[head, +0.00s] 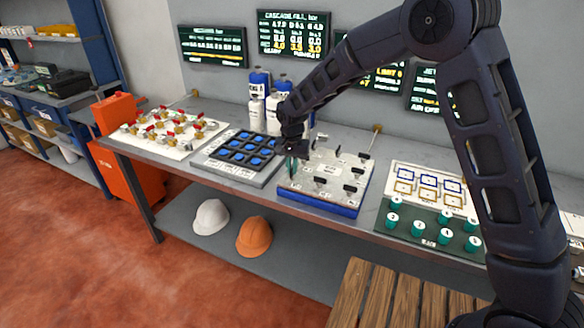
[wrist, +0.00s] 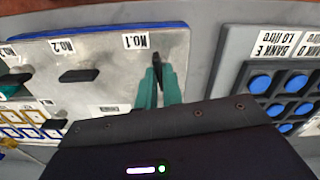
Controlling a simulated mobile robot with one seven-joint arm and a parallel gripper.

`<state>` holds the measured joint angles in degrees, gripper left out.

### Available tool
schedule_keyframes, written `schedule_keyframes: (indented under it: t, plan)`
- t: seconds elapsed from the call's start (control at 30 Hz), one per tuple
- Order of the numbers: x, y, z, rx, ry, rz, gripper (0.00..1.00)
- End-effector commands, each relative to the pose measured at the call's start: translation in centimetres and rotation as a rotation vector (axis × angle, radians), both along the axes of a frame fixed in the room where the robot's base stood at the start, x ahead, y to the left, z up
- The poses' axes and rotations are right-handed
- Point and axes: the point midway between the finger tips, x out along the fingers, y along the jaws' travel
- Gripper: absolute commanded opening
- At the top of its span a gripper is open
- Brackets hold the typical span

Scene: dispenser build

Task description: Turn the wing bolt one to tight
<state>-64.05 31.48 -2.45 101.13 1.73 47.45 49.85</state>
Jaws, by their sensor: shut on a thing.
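Wing bolt one is a small black wing in the wrist view (wrist: 157,62), beside the label NO.1 (wrist: 136,41) on a pale plate (wrist: 105,92) with a blue edge. My gripper (wrist: 158,80) has teal fingers, close together with the wing between their tips. In the wrist view the wing stands nearly along the picture's vertical. In the head view my gripper (head: 292,168) reaches down at the left end of the plate (head: 335,170), and the bolt is hidden there. Wing bolt two (wrist: 82,75) lies crosswise next to label NO.2 (wrist: 62,46).
Several other black wing bolts (head: 320,181) stand on the plate. A tray with blue round pieces (head: 240,150) lies close on the left. A green tray with teal pegs (head: 432,228) is on the right. Tall white and blue bottles (head: 258,90) stand behind.

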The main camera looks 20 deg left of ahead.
Motion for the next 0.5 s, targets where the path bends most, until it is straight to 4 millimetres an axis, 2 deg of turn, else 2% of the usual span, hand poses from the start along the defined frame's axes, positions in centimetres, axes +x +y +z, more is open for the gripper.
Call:
schedule_keyframes:
  t: [0.2, 0.5]
  plan:
    - [0.08, 0.02, 0.06, 0.001, -0.001, -0.089, 0.00]
    - [0.08, 0.03, 0.07, 0.001, -0.001, -0.129, 0.00]
